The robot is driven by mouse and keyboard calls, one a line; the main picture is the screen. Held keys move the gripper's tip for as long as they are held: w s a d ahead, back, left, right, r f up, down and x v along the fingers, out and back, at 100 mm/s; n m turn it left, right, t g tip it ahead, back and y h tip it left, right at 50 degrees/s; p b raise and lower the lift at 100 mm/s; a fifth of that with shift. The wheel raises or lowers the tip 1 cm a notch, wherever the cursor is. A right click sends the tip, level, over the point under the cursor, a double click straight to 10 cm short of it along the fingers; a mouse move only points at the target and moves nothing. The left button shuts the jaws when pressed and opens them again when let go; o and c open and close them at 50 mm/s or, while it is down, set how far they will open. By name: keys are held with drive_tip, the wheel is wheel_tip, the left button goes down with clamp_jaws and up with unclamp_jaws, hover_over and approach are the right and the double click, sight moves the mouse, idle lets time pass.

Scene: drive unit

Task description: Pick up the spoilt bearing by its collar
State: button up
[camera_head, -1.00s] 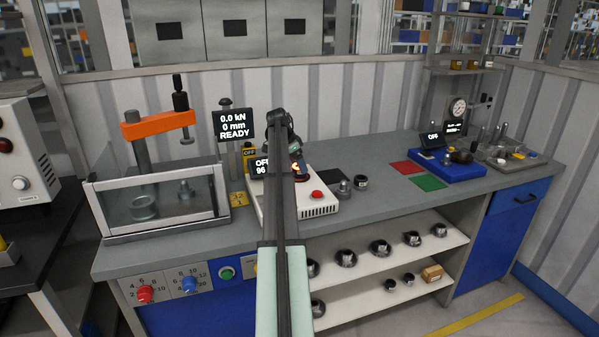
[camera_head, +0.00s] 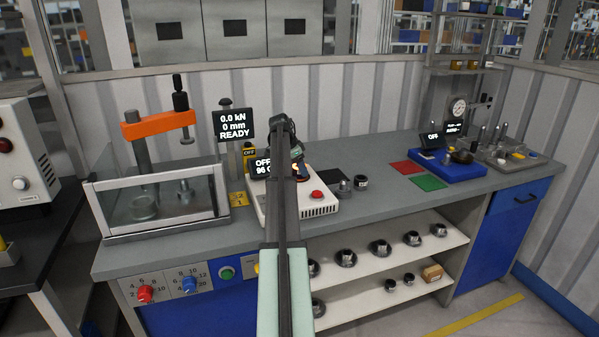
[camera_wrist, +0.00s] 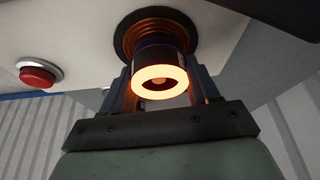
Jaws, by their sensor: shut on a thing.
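In the wrist view, a bearing with a dark collar (camera_wrist: 160,54) and a bright glowing orange end ring (camera_wrist: 142,89) stands between the fingers of my gripper (camera_wrist: 158,72). The fingers are shut on its sides. Beyond it is a dark round, coil-like seat (camera_wrist: 124,34) on a white heater unit; I cannot tell whether the bearing touches the seat. In the head view, the white heater (camera_head: 318,207) has a red button and a display partly hidden by my arm. My gripper and the bearing are mostly hidden there; only a small orange glow shows.
A press with an orange arm (camera_head: 158,124) and clear guard stands left. Right of the heater are dark small parts (camera_head: 361,182), a red mat (camera_head: 407,167), a green mat (camera_head: 429,182) and a blue gauge station (camera_head: 450,170). Several bearings sit on shelves (camera_head: 400,255) below.

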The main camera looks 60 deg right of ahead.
drive_tip(key=shift+c, duration=1.2)
drive_tip(key=shift+r, duration=0.15)
